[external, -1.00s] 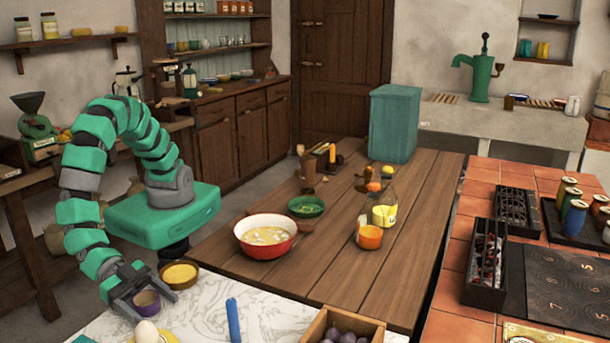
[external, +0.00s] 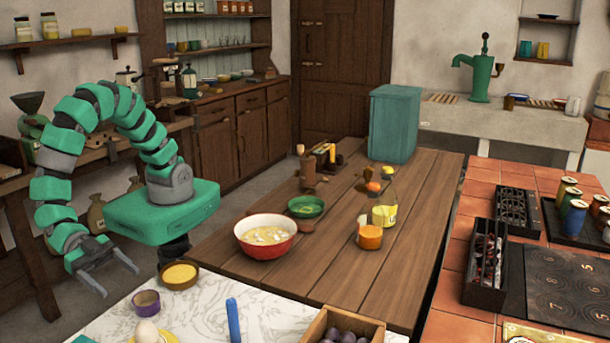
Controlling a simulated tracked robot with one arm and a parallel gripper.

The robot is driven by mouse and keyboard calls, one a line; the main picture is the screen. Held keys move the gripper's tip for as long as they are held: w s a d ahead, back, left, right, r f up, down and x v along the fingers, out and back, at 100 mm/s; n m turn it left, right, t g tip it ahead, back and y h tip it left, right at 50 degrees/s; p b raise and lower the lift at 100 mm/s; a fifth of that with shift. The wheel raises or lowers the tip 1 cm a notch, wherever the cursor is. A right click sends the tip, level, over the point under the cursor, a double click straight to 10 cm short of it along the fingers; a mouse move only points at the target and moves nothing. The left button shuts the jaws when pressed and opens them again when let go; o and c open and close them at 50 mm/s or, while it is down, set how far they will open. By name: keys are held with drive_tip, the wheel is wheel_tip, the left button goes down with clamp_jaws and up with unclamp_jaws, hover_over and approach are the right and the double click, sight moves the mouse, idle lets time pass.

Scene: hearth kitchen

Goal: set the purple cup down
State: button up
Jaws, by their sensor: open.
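The purple cup (external: 146,302) stands upright on the white marble top (external: 190,318) at the lower left. It is clear of my gripper, and its rim and inside show. My gripper (external: 119,281) is open and empty, up and to the left of the cup, with its two fingers spread apart. A gap lies between the fingers and the cup.
A bowl of yellow grain (external: 179,275) stands just behind and right of the cup. An egg (external: 147,331) is just in front of it. A blue stick-like thing (external: 233,320) and a wooden box of dark round fruit (external: 342,326) are further right.

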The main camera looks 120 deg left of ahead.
drive_tip(key=shift+v, duration=1.15)
